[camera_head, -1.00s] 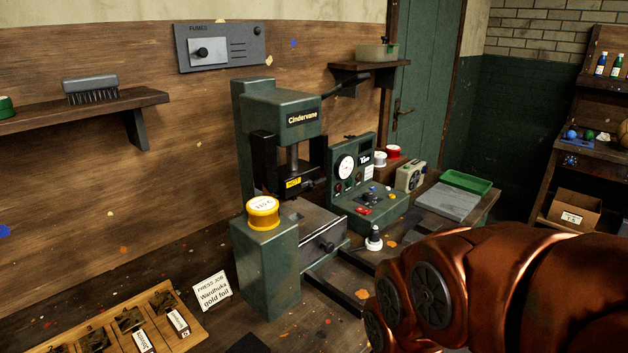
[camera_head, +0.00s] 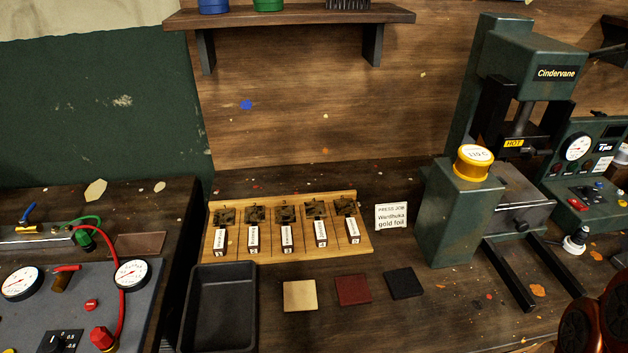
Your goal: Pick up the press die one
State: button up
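A wooden rack (camera_head: 268,242) lies on the workbench and holds several dark metal press dies in a row, each with a small white-labelled block in front. The leftmost die (camera_head: 225,216) appears to be number one. It sits in the rack's left slot, with its labelled block (camera_head: 220,240) just in front of it. The small lettering is hard to read. My gripper is out of view. Only a bit of my copper-coloured arm shows at the lower right corner, well away from the rack.
A black tray (camera_head: 221,312) lies in front of the rack's left end. Cream (camera_head: 299,296), red (camera_head: 352,290) and black (camera_head: 404,283) squares lie in front of the rack. A job card (camera_head: 391,217) and a green press marked HOT (camera_head: 455,220) stand to the right. A shelf (camera_head: 290,18) hangs above.

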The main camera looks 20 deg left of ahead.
aim_at(222, 218)
jog(key=u, duration=1.9)
jog(key=k, duration=0.35)
jog(key=u, duration=0.75)
jog(key=i, duration=0.85)
jog(key=u, duration=0.2)
